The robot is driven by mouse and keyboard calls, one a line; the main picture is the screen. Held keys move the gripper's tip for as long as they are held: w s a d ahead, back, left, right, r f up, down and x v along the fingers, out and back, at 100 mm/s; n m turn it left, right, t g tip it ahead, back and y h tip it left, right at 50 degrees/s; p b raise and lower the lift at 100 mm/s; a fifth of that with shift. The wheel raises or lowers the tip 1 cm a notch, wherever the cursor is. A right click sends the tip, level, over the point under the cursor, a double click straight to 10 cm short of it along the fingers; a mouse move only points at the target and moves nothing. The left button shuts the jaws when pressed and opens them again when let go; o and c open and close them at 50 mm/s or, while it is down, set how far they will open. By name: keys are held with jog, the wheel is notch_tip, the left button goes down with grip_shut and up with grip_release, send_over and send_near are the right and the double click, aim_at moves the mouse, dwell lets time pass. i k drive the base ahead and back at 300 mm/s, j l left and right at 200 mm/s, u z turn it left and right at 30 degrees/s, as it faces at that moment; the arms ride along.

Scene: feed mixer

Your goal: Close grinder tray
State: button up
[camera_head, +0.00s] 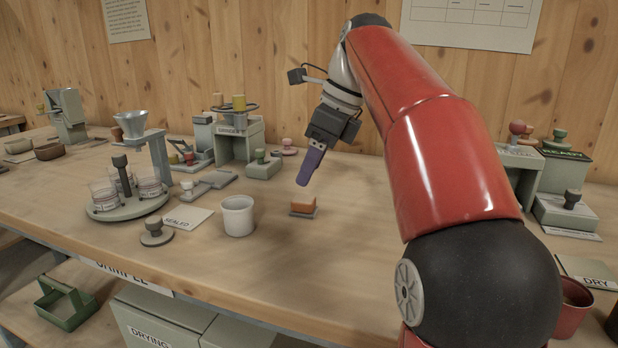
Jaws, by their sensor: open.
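An orange-topped block (303,207) lies below my gripper. A white cup (238,216) and a knobbed grey weight (156,232) stand toward the front. A round stand with jars (126,207) is at left. Bench right of the cup is mostly clear.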

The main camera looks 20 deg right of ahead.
aim_at(219, 179)
jog(key=k, duration=1)
